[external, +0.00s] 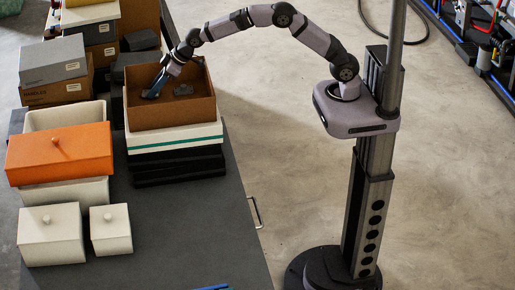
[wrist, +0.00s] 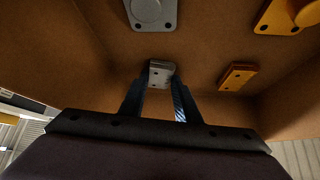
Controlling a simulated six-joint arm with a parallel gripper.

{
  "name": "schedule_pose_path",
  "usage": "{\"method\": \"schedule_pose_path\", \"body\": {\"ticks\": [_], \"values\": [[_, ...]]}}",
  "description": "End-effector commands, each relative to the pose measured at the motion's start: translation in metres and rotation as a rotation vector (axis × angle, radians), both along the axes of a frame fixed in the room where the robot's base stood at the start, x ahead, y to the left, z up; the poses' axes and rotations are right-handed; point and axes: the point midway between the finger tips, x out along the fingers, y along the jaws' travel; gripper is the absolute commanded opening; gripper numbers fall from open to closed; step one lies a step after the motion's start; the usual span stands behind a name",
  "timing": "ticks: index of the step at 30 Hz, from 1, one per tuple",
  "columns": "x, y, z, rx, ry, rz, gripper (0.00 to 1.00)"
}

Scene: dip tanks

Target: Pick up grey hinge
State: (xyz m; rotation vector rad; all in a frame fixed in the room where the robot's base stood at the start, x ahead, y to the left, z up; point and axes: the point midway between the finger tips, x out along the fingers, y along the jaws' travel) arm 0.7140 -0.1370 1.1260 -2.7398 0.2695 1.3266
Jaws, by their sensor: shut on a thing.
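The grey hinge (wrist: 161,72) is a small grey block-like piece near the middle of the wrist view. My gripper (wrist: 160,88) reaches down into the brown box (external: 172,115), and its two dark fingers are shut on the grey hinge. The hinge's lower part is hidden between the fingers. In the external view my gripper (external: 152,92) is inside the left part of the box, and the hinge is too small to make out there.
A grey plate with holes (wrist: 152,12), a yellow piece (wrist: 237,77) and a yellow-orange bracket (wrist: 283,17) lie on the box floor. The box walls surround my gripper.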

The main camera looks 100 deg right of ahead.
Motion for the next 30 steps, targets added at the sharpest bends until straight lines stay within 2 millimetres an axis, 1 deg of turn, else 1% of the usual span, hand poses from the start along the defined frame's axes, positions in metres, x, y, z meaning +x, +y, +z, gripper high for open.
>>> {"method": "schedule_pose_path", "body": {"ticks": [5, 11, 14, 18, 21, 24, 30], "values": [[0.002, 0.0, 0.013, -0.001, -0.007, 0.0, 0.0], [0.002, 0.0, 0.04, -0.002, -0.011, 0.0, 0.0], [0.002, 0.0, 0.062, -0.003, -0.013, 0.0, 0.0], [0.002, 0.0, 0.098, -0.003, -0.013, -0.001, 0.0], [0.002, 0.0, 0.118, -0.003, -0.009, -0.001, 0.0], [0.002, 0.0, 0.137, -0.002, -0.008, 0.0, 0.0], [0.001, 0.0, 0.163, -0.001, -0.006, 0.0, 0.0]]}}
